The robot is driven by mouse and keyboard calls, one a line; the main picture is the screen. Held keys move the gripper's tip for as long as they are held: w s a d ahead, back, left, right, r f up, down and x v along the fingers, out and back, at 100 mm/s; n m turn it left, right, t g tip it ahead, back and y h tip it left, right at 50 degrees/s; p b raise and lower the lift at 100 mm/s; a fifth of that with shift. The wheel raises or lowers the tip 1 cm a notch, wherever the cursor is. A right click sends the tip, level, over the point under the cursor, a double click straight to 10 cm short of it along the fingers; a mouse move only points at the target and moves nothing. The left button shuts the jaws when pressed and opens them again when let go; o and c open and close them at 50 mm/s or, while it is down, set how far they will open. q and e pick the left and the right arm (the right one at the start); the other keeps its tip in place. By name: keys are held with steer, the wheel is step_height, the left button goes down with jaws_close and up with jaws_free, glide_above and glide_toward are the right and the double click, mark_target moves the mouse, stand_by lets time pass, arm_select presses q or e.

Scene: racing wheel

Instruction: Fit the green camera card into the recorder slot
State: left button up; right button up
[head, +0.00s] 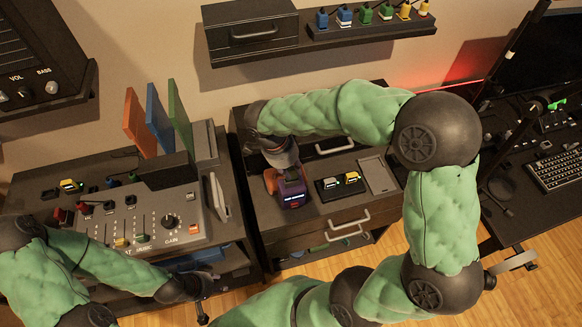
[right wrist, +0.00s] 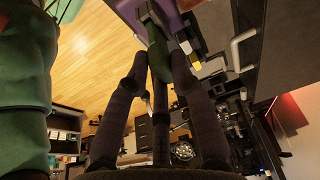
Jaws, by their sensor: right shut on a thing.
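The purple recorder (head: 293,191) with orange sides stands on the dark drawer cabinet in the head view. Its purple body also shows at the top of the right wrist view (right wrist: 168,14). My right gripper (head: 284,160) is just behind and above the recorder. In the right wrist view its dark fingers (right wrist: 160,62) are shut on the green camera card (right wrist: 183,46), whose upper end is close to the recorder. I cannot tell whether the card touches the slot. The head view hides the card. My left gripper (head: 192,287) is low at the left, by the mixer's front; its fingers are unclear.
A small black holder (head: 340,185) with light and yellow pieces sits right of the recorder. The mixer console (head: 150,220) stands left. Drawer handles (head: 347,222) stick out in front.

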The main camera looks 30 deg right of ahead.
steer(key=shift+f+b, duration=1.2)
steer(key=shift+f, duration=0.1)
steer(key=o, duration=0.9)
steer(key=v, duration=1.2)
steer(key=shift+d, duration=0.1)
